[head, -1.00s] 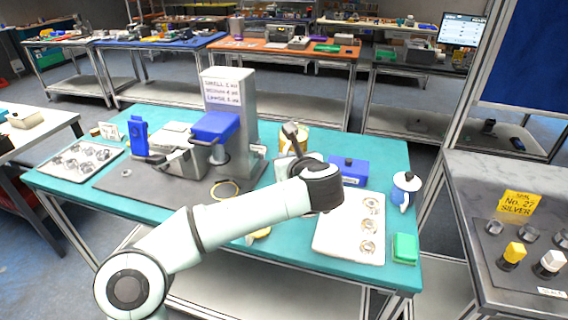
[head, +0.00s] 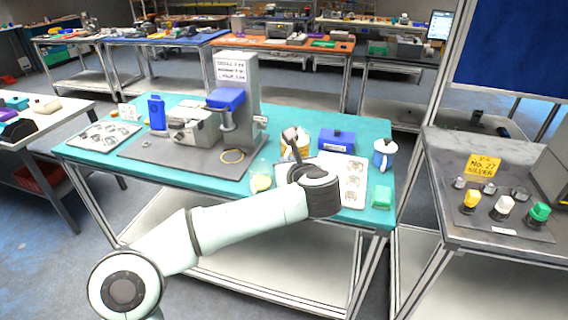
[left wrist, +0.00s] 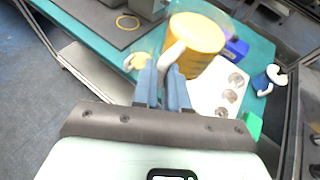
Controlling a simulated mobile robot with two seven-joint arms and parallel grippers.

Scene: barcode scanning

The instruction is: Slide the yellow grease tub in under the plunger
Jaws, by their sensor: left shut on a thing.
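The yellow grease tub (head: 296,146) is partly hidden behind my left wrist in the head view. It shows large in the left wrist view (left wrist: 196,42), with a pale handle-like part on its near side. My left gripper (left wrist: 164,68) is shut on that part. I cannot tell whether the tub touches the table. The plunger (head: 227,118) hangs below the blue head (head: 226,98) of the grey press (head: 239,80), left of and behind the tub. A yellow ring (head: 232,156) lies on the dark mat in front of the press. My right gripper is not in view.
A blue box (head: 337,141) stands right of the tub. A white tray with round pockets (head: 331,170), a blue-and-white mug (head: 384,153) and a green block (head: 381,197) are farther right. A small pale yellow item (head: 261,183) is near the table's front edge. The dark mat (head: 165,155) has bare room.

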